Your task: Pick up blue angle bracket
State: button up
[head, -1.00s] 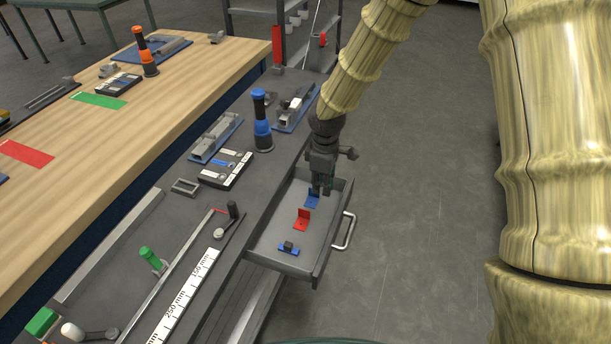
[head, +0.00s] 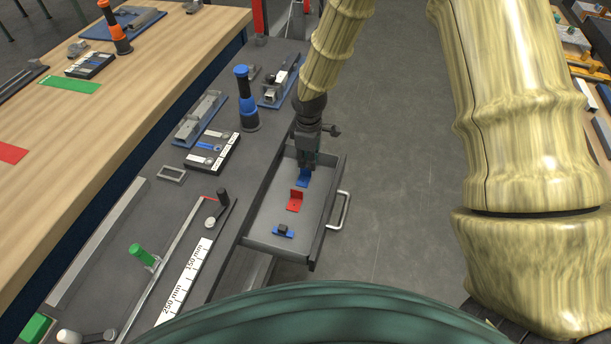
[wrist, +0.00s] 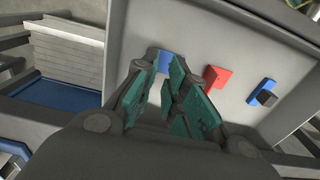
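The blue angle bracket (head: 303,179) lies in the open grey drawer (head: 262,235), at the drawer's far end. My gripper (head: 308,164) points down right over it and hides part of it. In the wrist view, part of the bracket (wrist: 165,61) shows between the fingertips of my gripper (wrist: 163,73). The green-padded fingers stand apart with a gap between them. I cannot tell whether a fingertip touches the bracket.
A red angle bracket (head: 295,200) and a small blue part with a dark block (head: 283,232) lie nearer in the drawer. The drawer walls and handle (head: 341,210) are close. A blue-handled tool (head: 246,97) stands on the grey bench to the left.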

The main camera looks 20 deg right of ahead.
aim_at(304, 175)
jog(key=shift+w+a+f+p, duration=0.2)
jog(key=shift+w+f+p, duration=0.1)
jog(key=shift+w+f, duration=0.85)
jog(key=shift+s+a+f, duration=0.1)
jog(key=shift+s+f, duration=0.05)
jog(key=shift+f, duration=0.25)
jog(key=shift+s+a+f+p, duration=0.15)
jog(key=shift+s+f+p, duration=0.25)
jog(key=shift+s+p, duration=0.1)
jog(key=shift+f, duration=0.4)
jog(key=shift+w+f, duration=0.4)
jog(key=shift+f, duration=0.4)
jog(key=shift+s+r, duration=0.15)
jog(key=shift+s, duration=0.1)
jog(key=shift+w, duration=0.15)
grip_shut()
jog(key=shift+r, duration=0.1)
